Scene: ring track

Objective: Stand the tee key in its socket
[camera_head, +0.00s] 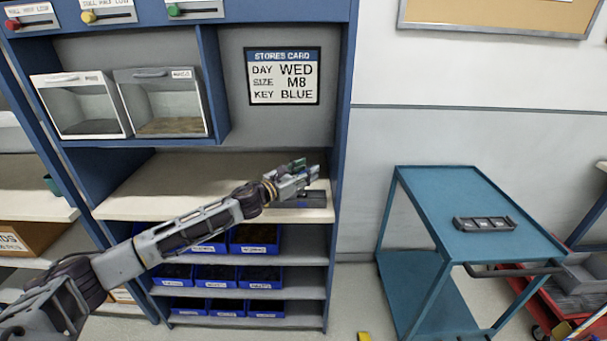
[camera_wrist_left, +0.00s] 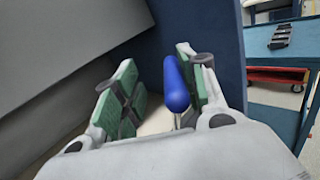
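My left gripper (camera_head: 297,178) is over the right end of the cream shelf of the blue rack. In the left wrist view, its green-padded fingers (camera_wrist_left: 155,95) are apart. A blue rounded handle (camera_wrist_left: 176,85), seemingly the tee key's, shows between them, close to the right finger, with a clear gap to the left one. The key's shaft is mostly hidden. A dark block (camera_head: 312,200) sits on the shelf under the gripper, partly hidden; I cannot tell whether it holds the key or has the socket. My right gripper is not in view.
The rack's blue side wall (camera_head: 341,150) stands just right of the gripper. A card (camera_head: 284,76) reads WED, M8, KEY BLUE. Blue bins (camera_head: 255,238) fill lower shelves. A teal cart (camera_head: 430,195) carries a dark slotted tray (camera_head: 485,224). The shelf's middle (camera_head: 190,175) is clear.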

